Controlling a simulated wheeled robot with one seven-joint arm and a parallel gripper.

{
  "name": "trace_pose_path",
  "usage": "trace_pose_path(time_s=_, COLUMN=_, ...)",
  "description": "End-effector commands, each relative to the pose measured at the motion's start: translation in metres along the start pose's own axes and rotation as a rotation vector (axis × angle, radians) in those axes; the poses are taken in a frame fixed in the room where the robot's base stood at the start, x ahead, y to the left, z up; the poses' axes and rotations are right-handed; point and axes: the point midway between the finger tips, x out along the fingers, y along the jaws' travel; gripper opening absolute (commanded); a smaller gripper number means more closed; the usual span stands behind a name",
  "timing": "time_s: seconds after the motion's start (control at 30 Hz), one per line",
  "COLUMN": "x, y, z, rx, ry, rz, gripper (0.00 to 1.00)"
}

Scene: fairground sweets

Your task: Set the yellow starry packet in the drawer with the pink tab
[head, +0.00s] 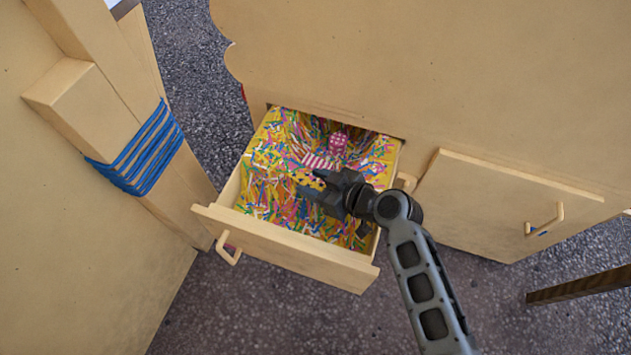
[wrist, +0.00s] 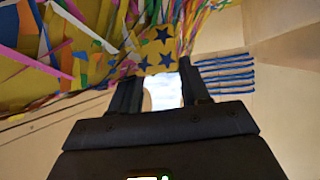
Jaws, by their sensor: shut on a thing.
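The yellow packet with dark blue stars (wrist: 158,50) is between the fingertips of my gripper (wrist: 158,82) in the wrist view. In the head view, my gripper (head: 314,190) is over the open drawer (head: 290,245), and a small part of the yellow packet (head: 309,180) shows at its tips. My gripper is shut on the packet. Colourful strips are close behind the packet; I cannot tell whether it touches them. The drawer front has a pale handle (head: 229,249). No pink tab can be made out on it.
Inside the drawer, a pink checked thing (head: 338,142) and a pink striped thing (head: 317,160) lie among the paper strips (head: 262,163). A post wrapped in blue cord (head: 147,150) stands left.

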Motion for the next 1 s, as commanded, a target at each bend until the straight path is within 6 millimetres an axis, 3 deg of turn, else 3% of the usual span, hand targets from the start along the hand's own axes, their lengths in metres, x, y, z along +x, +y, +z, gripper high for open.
trace_pose_path(time_s=0.73, x=0.005, y=0.000, z=0.010, rx=-0.001, ry=0.001, rz=0.000, gripper=0.15)
trace_pose_path(time_s=0.77, x=0.005, y=0.000, z=0.010, rx=0.000, ry=0.000, rz=0.000, gripper=0.47)
trace_pose_path(time_s=1.0, x=0.005, y=0.000, z=0.010, rx=0.000, ry=0.000, rz=0.000, gripper=0.70)
